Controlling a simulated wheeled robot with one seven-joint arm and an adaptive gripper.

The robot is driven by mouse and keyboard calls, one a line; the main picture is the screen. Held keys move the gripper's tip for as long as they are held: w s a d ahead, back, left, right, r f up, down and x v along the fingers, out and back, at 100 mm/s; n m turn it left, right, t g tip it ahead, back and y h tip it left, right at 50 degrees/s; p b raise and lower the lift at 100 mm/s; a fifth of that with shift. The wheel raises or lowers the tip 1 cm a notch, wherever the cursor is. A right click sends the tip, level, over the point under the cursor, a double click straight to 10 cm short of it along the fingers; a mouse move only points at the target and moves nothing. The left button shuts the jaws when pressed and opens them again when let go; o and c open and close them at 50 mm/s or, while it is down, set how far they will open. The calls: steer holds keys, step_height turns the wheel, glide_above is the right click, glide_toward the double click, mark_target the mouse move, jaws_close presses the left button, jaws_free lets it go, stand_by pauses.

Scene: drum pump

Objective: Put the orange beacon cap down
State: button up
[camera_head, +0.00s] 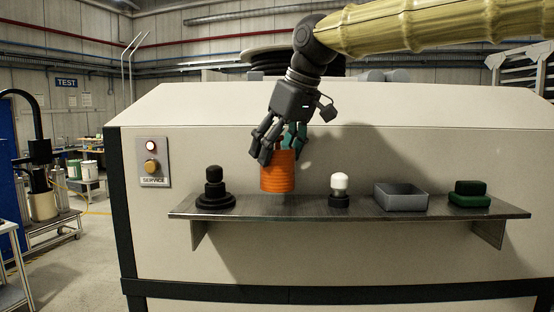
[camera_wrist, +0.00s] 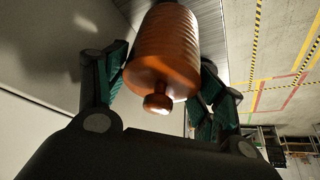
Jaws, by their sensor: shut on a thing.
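The orange beacon cap (camera_head: 278,172) is a ribbed orange cylinder held upright in the head view. My gripper (camera_head: 279,150) is shut on its upper part from above. The cap's lower edge appears just above the metal shelf (camera_head: 300,208), between a black stepped knob and a white-topped piece; a small gap seems to show. In the wrist view the cap (camera_wrist: 165,50) shows its knobbed end toward the camera, with the fingers of my gripper (camera_wrist: 160,78) on either side. The contact of the fingers is partly hidden.
A service panel (camera_head: 152,162) is on the wall at left. Bare shelf shows below the cap.

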step_height(320, 180, down, 2)
steer(key=shift+s+f+p, duration=0.1)
steer(key=shift+f+p, duration=0.05)
steer(key=shift+p, duration=0.8)
steer(key=shift+f, duration=0.55)
steer(key=o, duration=0.7)
steer(key=shift+f, duration=0.1)
steer(key=shift+o, duration=0.2)
steer(key=b+v, duration=0.4)
steer(key=v, duration=0.8)
